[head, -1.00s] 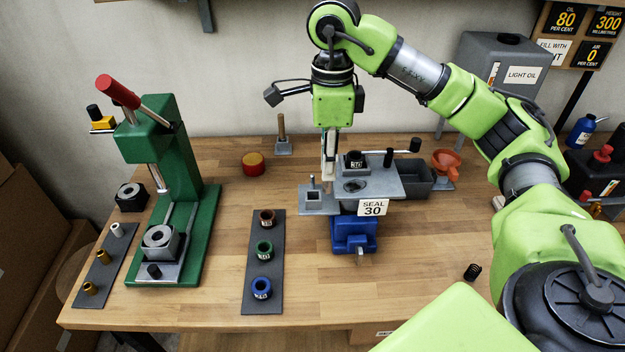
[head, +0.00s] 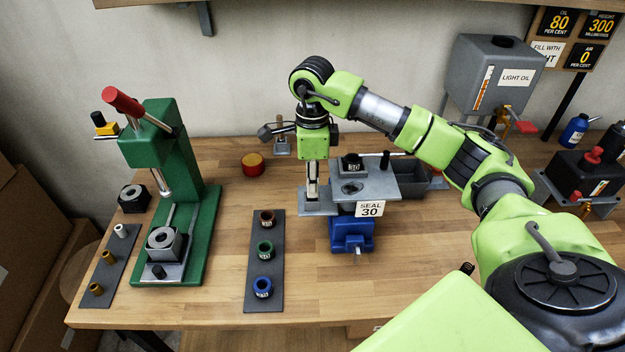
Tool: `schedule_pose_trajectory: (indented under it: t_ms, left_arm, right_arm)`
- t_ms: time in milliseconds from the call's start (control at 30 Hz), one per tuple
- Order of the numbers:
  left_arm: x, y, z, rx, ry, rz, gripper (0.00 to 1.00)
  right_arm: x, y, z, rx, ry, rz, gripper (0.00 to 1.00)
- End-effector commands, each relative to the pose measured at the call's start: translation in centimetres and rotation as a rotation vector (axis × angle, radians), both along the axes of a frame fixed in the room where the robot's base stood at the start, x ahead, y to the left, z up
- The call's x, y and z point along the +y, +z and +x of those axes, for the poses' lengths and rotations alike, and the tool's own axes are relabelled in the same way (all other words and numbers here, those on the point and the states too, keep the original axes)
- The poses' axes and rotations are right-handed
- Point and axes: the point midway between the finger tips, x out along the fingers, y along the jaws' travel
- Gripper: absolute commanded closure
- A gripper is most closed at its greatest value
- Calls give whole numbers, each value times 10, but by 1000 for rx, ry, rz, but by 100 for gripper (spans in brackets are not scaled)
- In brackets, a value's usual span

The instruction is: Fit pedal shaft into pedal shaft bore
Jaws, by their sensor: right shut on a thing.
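My right gripper (head: 313,188) points straight down at the left of the grey plate marked SEAL 30. It is shut on a small upright grey pin in a low grey holder (head: 313,209), which I take to be the pedal shaft; the fingers hide nearly all of it. The grey plate (head: 375,182) sits on a blue vise (head: 352,234) and carries a black-ringed part (head: 351,164) and a black upright knob (head: 385,160). I cannot make out the pedal shaft bore. My left gripper is not in view.
A green press (head: 165,190) with a red lever stands at left. The front right bench is mostly clear.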

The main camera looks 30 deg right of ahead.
Motion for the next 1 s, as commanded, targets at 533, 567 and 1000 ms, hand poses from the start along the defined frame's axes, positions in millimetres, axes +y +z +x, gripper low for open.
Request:
schedule_pose_trajectory:
  t_ms: [533, 567, 1000]
  left_arm:
    - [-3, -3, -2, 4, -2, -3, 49]
    - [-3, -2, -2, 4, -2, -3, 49]
    - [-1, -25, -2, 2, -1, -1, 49]
  right_arm:
    - [0, -2, 0, 0, 0, 0, 70]
    - [0, -1, 0, 0, 0, 0, 70]
    - [0, 69, 2, -7, -1, 0, 70]
